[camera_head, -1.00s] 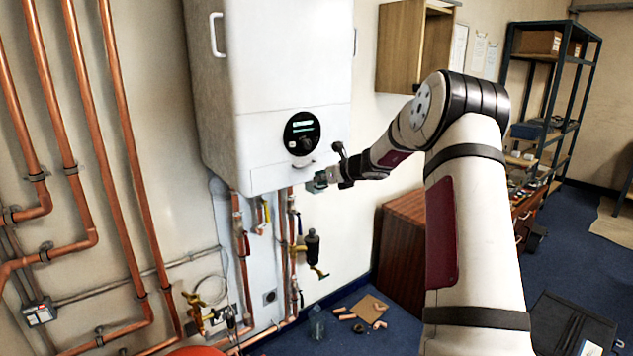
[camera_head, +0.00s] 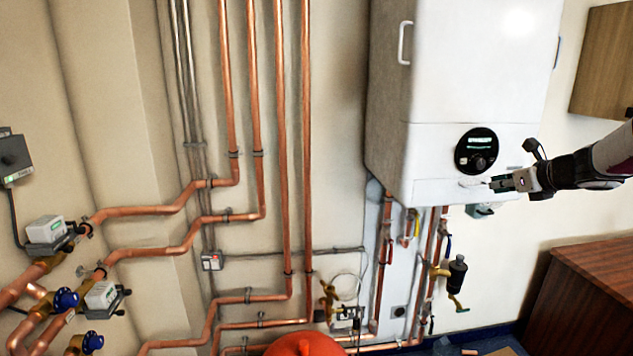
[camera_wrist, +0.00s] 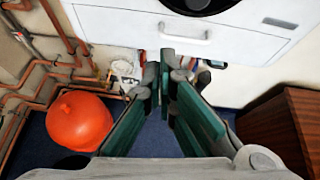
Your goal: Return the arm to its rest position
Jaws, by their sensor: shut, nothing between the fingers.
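My gripper (camera_head: 500,183) is in front of the lower right part of the white boiler (camera_head: 465,75) in the head view, at the end of my arm, which comes in from the right edge. In the wrist view my gripper (camera_wrist: 165,82) shows its dark green finger pads, with the fingertips close together. It is shut and holds nothing. I cannot tell whether the fingertips touch the boiler.
Copper pipes (camera_head: 281,150) run up the wall left of the boiler. A red-orange rounded vessel (camera_wrist: 80,122) stands below left on the blue floor. A brown wooden cabinet (camera_wrist: 268,130) stands at the right. Valves with blue caps (camera_head: 66,299) are at the far left.

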